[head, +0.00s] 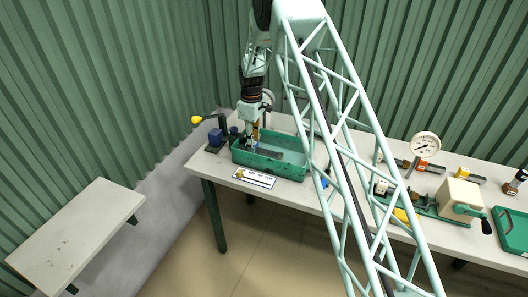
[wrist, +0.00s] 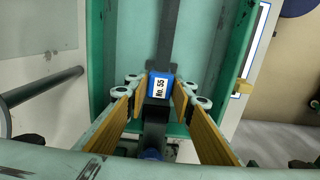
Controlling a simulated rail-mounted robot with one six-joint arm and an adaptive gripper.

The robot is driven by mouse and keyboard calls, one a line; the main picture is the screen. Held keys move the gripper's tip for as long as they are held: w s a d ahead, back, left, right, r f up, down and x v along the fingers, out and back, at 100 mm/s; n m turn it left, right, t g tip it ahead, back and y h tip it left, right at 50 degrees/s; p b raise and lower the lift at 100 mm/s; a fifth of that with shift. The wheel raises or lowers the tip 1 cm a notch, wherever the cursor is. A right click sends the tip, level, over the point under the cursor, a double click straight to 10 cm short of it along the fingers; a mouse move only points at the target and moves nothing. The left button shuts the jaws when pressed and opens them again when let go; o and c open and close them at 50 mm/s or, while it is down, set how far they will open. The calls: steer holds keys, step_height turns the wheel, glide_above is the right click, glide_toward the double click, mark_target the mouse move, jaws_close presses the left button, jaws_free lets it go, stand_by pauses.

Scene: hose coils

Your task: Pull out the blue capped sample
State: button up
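The blue-capped sample (wrist: 160,86), with a white label reading "No. 55", lies between my gripper's fingertips in the wrist view. Its lower part is dark and partly hidden. My gripper (wrist: 161,98) has yellow-padded fingers, one on each side of the blue cap. The fingers look open, with a narrow gap on both sides of the cap. In the head view my gripper (head: 253,146) points down into the left part of a green tray (head: 270,171). The sample cannot be clearly made out there.
A white label card (head: 254,178) lies in front of the tray. A blue block with a yellow-knobbed lever (head: 197,120) stands left of it. A gauge (head: 425,145) and a cream box with a crank (head: 460,197) stand to the right. A lower bench (head: 75,235) is at left.

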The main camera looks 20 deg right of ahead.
steer(key=c, duration=0.5)
steer(key=shift+o, duration=1.3)
steer(key=shift+c, duration=1.2)
steer(key=shift+r, duration=0.5)
steer(key=shift+r, duration=0.7)
steer(key=shift+r, duration=0.1)
steer(key=shift+r+p, duration=1.1)
steer(key=shift+r, duration=2)
